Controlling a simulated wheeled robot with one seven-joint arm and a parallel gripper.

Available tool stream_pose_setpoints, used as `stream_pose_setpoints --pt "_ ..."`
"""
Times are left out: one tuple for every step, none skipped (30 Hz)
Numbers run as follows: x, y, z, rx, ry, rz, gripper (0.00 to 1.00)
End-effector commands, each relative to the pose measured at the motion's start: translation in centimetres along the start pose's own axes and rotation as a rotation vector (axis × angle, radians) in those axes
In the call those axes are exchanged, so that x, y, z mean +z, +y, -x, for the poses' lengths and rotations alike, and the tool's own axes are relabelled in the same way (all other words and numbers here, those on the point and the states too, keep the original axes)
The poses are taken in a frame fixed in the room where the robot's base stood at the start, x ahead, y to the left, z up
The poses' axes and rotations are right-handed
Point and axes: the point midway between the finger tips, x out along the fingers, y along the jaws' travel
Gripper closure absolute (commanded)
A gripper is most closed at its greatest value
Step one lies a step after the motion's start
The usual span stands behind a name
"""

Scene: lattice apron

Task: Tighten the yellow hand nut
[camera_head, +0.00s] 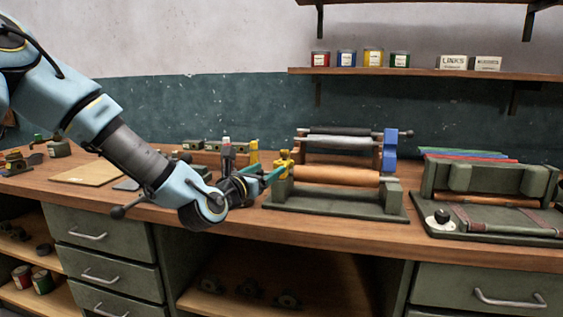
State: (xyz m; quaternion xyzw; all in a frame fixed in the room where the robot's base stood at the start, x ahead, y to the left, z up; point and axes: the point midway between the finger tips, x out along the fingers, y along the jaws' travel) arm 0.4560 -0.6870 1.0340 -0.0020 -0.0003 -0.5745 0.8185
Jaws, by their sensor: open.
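The yellow hand nut (284,162) is at the left end of a green stand (340,208) that carries an orange-brown roller (337,175). My gripper (274,175) reaches in from the left, with teal fingers pointing right toward the nut. The fingertips are at or just beside the nut's lower left side. I cannot tell whether they touch it. The gripper is open and holds nothing that I can see. Part of the far finger and the shaft behind the nut are hidden.
A blue block (390,151) stands at the roller stand's right end. A second green fixture (485,190) is farther right. Small tools and a tan board (88,173) lie on the left of the wooden bench. A shelf with several tins (373,57) hangs above.

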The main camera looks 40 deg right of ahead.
Motion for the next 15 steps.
stream_pose_setpoints --pt "0.2 -0.1 -1.1 -0.001 -0.001 0.000 0.27" --pt "0.2 -0.1 -1.6 -0.002 0.000 0.000 0.27" --pt "0.2 -0.1 -2.4 -0.002 0.001 0.000 0.27" --pt "0.2 -0.1 -3.0 -0.001 0.000 0.000 0.27" --pt "0.2 -0.1 -3.5 -0.001 0.000 0.000 0.27" --pt "0.2 -0.1 -4.2 -0.001 0.001 0.000 0.27" --pt "0.1 -0.1 -4.7 -0.001 0.002 -0.001 0.27" --pt "0.1 -0.1 -5.2 -0.001 0.001 -0.001 0.27" --pt "0.2 0.0 -5.7 -0.001 0.001 -0.001 0.27" --pt "0.1 0.0 -6.1 0.000 0.001 -0.002 0.27" --pt "0.1 0.0 -6.4 -0.001 0.002 -0.002 0.27" --pt "0.1 0.0 -6.8 0.000 0.002 -0.002 0.27" --pt "0.0 0.0 -7.0 -0.001 0.002 -0.002 0.27" --pt "0.0 0.0 -7.2 -0.001 0.003 -0.002 0.27" --pt "0.0 0.0 -7.5 -0.001 0.002 -0.002 0.27"
